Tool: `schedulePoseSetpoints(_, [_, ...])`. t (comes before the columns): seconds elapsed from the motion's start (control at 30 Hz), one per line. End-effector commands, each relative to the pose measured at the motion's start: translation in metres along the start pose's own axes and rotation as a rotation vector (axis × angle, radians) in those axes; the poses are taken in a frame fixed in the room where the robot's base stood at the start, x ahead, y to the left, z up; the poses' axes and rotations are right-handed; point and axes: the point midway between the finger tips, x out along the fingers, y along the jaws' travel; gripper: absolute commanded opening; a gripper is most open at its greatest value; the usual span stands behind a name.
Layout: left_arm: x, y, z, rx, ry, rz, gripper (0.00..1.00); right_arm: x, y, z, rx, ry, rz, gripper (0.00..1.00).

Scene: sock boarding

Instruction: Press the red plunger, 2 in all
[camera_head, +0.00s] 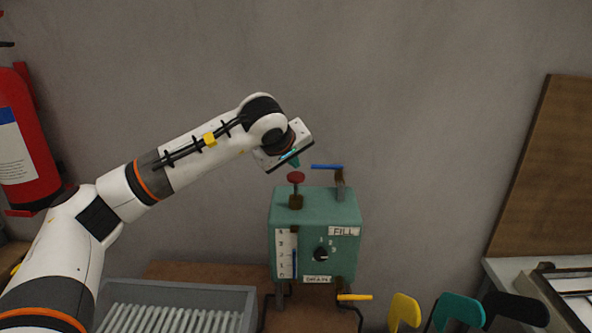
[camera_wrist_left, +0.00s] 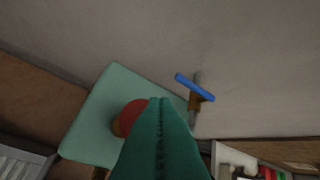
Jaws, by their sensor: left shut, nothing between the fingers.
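The red plunger (camera_head: 296,177) stands up from the top of a green box-shaped machine (camera_head: 315,207). In the left wrist view the plunger's red cap (camera_wrist_left: 132,113) is partly hidden behind my fingers. My left gripper (camera_head: 294,161) is shut and empty, just above the plunger in the head view. A small gap seems to show between fingertips and cap. In the left wrist view the shut teal fingers (camera_wrist_left: 160,105) overlap the cap's right side. My right gripper is not in view.
A blue-handled valve (camera_head: 327,167) stands on the machine's right rear, close to my gripper. A yellow-handled valve (camera_head: 355,297) is low at its front. A grey ribbed tray (camera_head: 250,300) sits at lower left. Yellow, teal and black foot-shaped boards (camera_head: 404,312) stand at lower right.

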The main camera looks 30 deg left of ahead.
Motion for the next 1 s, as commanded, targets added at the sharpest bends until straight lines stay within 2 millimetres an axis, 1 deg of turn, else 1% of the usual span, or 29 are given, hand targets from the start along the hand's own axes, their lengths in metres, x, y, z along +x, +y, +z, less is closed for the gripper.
schedulePoseSetpoints(0.37, [-0.002, -0.002, 0.002, -0.001, 0.0, -0.001, 0.0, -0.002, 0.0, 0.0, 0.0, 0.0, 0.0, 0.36])
schedulePoseSetpoints(0.83, [-0.033, -0.024, 0.024, -0.002, 0.0, -0.001, 0.0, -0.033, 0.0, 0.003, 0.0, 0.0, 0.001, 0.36])
schedulePoseSetpoints(1.0, [-0.036, -0.026, 0.026, -0.001, 0.0, 0.0, 0.0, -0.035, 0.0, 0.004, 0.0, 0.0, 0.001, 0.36])
